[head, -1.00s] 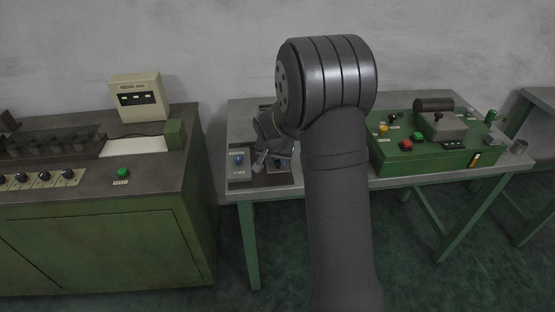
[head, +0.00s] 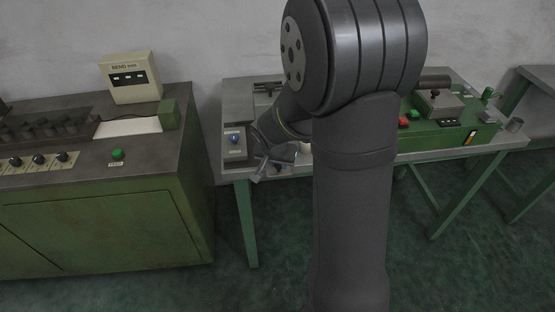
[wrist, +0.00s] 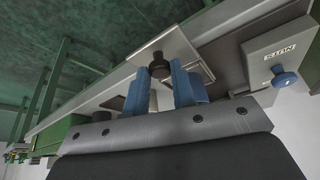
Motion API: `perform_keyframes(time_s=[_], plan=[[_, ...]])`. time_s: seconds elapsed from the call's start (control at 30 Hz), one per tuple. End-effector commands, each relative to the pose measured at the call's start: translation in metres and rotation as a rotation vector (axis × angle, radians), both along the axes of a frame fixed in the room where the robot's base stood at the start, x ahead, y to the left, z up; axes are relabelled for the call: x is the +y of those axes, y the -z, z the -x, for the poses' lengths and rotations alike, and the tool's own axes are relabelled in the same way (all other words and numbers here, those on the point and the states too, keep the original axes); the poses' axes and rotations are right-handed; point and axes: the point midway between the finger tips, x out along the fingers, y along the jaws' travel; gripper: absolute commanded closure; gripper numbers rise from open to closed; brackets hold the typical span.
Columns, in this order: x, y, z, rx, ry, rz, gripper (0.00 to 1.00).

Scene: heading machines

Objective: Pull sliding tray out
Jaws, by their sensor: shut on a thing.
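The sliding tray (wrist: 183,43) is a pale metal plate with a dark round knob (wrist: 158,66) on it. In the wrist view its outer end juts past the table's front edge, with the green floor behind it. My gripper (wrist: 158,74) has a blue finger on each side of the knob and is shut on it. In the head view my gripper (head: 277,163) is at the table's front edge, and my arm hides most of the tray there.
A grey box with a blue button (head: 234,139) stands just left of my gripper; the button also shows in the wrist view (wrist: 285,77). A green control box (head: 455,130) is on the table's right. A green machine (head: 110,225) stands left, across a gap.

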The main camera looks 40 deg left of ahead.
Motion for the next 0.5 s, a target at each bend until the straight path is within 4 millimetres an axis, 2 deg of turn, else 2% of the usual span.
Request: perform_keyframes(time_s=[0.07,0.1,0.2,0.5], plan=[[-0.0032,0.0016,0.0025,0.006,0.002,0.010,1.00],[-0.0033,0.0017,0.0025,0.006,0.002,0.010,0.71],[-0.0030,0.0017,0.0022,0.005,0.001,0.009,0.55],[-0.0021,0.0001,0.0018,0.004,0.002,0.007,0.55]])
